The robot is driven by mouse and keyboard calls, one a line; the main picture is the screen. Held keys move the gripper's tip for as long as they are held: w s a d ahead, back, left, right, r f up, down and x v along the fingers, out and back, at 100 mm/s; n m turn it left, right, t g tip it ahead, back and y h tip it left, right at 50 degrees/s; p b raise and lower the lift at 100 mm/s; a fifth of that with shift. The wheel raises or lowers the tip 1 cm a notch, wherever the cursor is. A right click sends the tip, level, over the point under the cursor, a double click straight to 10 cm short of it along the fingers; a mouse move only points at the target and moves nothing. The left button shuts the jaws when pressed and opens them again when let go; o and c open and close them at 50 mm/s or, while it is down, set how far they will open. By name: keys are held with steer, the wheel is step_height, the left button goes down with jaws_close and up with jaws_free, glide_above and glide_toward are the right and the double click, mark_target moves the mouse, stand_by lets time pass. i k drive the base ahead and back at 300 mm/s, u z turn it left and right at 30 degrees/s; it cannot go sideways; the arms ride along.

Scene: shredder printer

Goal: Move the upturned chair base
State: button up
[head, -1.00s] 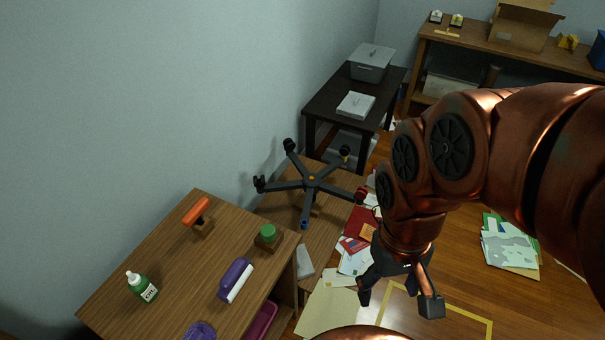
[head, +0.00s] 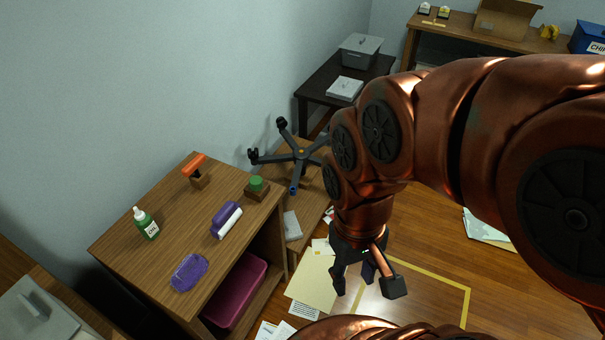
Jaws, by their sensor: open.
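The upturned chair base (head: 301,154) is a dark, star-shaped base with several legs and castors pointing up. It sits on a low wooden surface (head: 309,204) against the wall, behind the wooden cabinet. My arm hides its right side. My gripper (head: 367,291) is open and empty, pointing down over the floor, to the right of and nearer than the chair base, and apart from it. A yellow outlined rectangle (head: 468,308) is marked on the floor beside my gripper.
A wooden cabinet (head: 158,212) at left bears a green bottle (head: 146,224), a purple-and-white roller (head: 227,219) and a purple item (head: 188,271). Papers (head: 314,279) lie on the floor. A dark table (head: 316,85) stands behind the base. Floor at right is mostly clear.

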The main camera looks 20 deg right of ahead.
mark_target(301, 156)
steer(key=u, duration=0.35)
steer(key=k, duration=0.75)
steer(key=z, duration=0.6)
steer(key=i, duration=0.65)
steer(key=z, duration=0.7)
steer(key=i, duration=0.75)
steer(key=u, duration=0.7)
steer(key=i, duration=0.6)
steer(key=u, duration=0.6)
